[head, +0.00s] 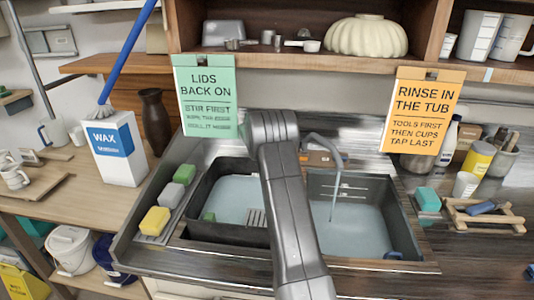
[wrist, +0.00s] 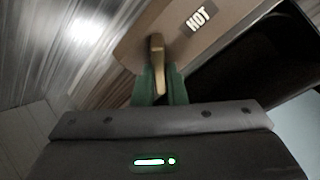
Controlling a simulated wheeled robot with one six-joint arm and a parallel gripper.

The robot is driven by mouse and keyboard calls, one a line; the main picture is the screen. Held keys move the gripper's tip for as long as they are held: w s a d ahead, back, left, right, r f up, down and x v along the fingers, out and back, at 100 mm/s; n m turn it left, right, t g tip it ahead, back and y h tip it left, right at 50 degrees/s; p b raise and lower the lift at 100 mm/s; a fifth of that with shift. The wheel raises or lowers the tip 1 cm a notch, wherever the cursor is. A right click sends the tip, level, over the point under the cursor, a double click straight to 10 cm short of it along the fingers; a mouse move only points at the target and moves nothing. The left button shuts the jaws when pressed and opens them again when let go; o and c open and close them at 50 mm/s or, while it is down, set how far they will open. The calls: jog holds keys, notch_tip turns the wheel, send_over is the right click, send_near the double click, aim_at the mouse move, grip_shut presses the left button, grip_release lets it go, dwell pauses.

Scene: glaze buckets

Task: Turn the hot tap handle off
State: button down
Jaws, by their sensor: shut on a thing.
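The hot tap handle (wrist: 157,48) is a small brass-coloured lever in the wrist view. It rises from a tan panel (wrist: 215,38) beside a white label reading HOT (wrist: 197,18). My gripper (wrist: 160,82) has its two green fingers shut on the handle, one on each side. In the head view my arm hides the gripper and the handle. The curved grey spout (head: 326,146) stands at the back of the sink, and a thin stream of water (head: 333,203) falls from it into the right basin.
The sink has a left basin (head: 198,228) and a right basin (head: 399,232), both holding water. Sponges (head: 170,196) line its left side. Two hanging signs, green (head: 207,97) and orange (head: 426,110), flank my arm. A wax box (head: 118,155) stands left.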

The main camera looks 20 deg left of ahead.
jog(key=m+b, duration=0.3)
jog(key=shift+f+m, duration=0.1)
jog(key=shift+m, duration=0.3)
jog(key=m+b, duration=0.1)
jog(key=m, duration=0.1)
jog(key=m+b, duration=0.2)
jog(key=m, duration=0.1)
jog(key=shift+w+a+r+t+y, duration=0.1)
jog(key=shift+r+t+y, duration=0.1)
jog(key=shift+t+y, duration=0.2)
jog(key=shift+m, duration=0.3)
jog(key=c, duration=1.5)
grip_release()
jog(key=shift+o, duration=0.2)
